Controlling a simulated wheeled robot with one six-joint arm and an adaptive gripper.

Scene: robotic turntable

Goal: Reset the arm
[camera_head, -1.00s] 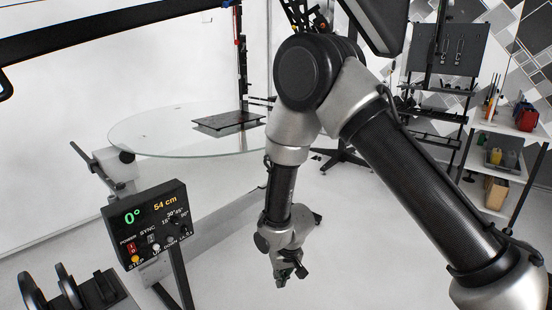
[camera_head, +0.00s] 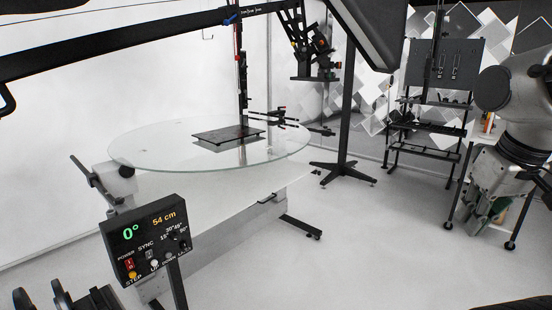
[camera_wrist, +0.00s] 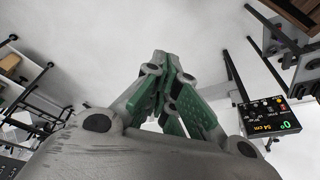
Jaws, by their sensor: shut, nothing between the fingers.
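My arm (camera_head: 515,105) is at the right edge of the head view, partly cut off by the frame. My gripper (camera_head: 474,222) hangs below it, grey with green finger pads, pointing down and clear of the turntable. In the wrist view my gripper (camera_wrist: 164,62) fills the middle; its fingers come together at the tips with nothing between them. Bare grey floor lies beyond the tips.
A round glass turntable (camera_head: 150,157) stands at left centre with a dark plate (camera_head: 228,134) on it. A control panel (camera_head: 146,238) reads 0° and 54 cm; it also shows in the wrist view (camera_wrist: 270,122). Open floor (camera_head: 330,245) lies in the middle.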

